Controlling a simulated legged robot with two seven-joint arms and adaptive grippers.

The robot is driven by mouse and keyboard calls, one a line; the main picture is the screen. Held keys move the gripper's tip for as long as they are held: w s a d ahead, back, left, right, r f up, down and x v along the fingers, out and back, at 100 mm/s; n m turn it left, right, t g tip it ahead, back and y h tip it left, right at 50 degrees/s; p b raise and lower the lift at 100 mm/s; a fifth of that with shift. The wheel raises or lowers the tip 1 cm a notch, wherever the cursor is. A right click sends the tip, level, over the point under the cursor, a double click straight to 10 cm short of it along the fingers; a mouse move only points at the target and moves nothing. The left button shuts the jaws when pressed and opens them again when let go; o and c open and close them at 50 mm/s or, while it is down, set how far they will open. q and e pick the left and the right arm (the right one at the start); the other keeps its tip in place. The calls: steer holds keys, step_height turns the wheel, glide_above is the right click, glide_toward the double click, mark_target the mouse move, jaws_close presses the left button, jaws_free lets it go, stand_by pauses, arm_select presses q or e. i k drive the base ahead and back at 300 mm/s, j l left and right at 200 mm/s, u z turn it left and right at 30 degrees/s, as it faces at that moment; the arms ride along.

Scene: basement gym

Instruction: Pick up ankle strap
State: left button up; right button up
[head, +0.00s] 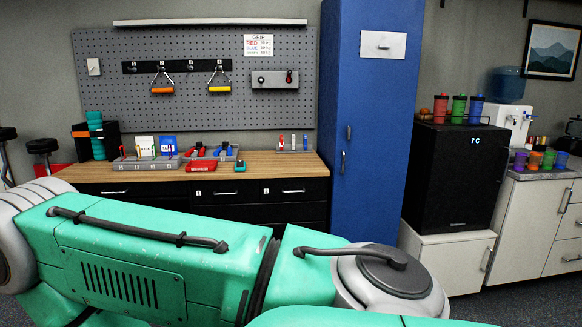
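I cannot make out for certain which item is the ankle strap. Small items lie on the wooden counter (92,176) across the room. Any of these could be or hold the strap. A large green arm link of mine fills the lower part of the head view. Neither of my grippers shows.
A pegboard (210,110) with orange and yellow handles hangs above the counter. Black drawers (300,190) are below it. A tall blue locker (375,130) stands to the right, then a black mini fridge (452,175) with cups on top. My arm link hides the floor before the counter.

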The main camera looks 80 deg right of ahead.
mark_target(239, 165)
steer(key=z, duration=2.25)
steer(key=i+l, duration=0.15)
steer(key=i, duration=0.8)
